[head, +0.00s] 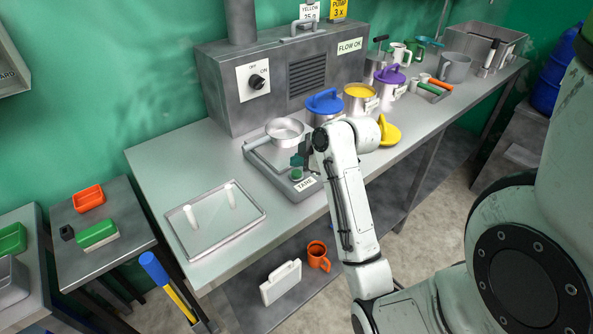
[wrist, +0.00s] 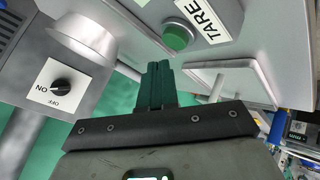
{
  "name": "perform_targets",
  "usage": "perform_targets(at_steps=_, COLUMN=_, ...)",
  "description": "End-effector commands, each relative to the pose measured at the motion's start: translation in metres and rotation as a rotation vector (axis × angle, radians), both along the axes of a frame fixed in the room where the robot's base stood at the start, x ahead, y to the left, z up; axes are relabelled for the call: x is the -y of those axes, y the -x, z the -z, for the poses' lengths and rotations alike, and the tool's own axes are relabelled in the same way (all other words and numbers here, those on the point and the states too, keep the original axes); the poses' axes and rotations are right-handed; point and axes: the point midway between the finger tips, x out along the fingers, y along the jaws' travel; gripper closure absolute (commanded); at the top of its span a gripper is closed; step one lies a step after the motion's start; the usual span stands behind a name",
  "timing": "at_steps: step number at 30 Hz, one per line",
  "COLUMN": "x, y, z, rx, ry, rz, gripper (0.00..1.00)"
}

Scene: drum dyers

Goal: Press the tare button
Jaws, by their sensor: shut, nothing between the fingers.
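The green tare button (head: 296,174) sits on the front of the grey scale (head: 268,160), beside the white TARE label (head: 305,184). In the wrist view the button (wrist: 178,36) is a green disc in a metal ring, next to the TARE label (wrist: 203,19). My gripper (head: 297,160) is above the button in the head view, its dark green fingers shut and empty. In the wrist view the fingertips (wrist: 157,66) point toward the button, with a small gap showing in the picture. I cannot tell the exact distance. A metal pan (head: 285,131) rests on the scale.
A blue-lidded pot (head: 324,104), a yellow-filled pot (head: 359,98) and a yellow lid (head: 389,132) stand close right of the scale. A shallow tray (head: 216,220) lies left. A grey machine with a knob (head: 257,82) stands behind. Bare counter lies left of the scale.

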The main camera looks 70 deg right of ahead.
Motion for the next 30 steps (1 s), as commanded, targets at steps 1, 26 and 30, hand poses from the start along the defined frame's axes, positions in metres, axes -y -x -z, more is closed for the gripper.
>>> perform_targets(at_steps=1, x=0.0, y=0.0, z=-0.009, rx=0.0, ry=0.001, rz=0.0, gripper=1.0)
perform_targets(at_steps=26, x=0.0, y=0.0, z=-0.044, rx=0.0, ry=0.0, rz=0.0, gripper=1.0)
perform_targets(at_steps=30, x=0.0, y=0.0, z=-0.044, rx=0.0, ry=0.0, rz=0.0, gripper=1.0)
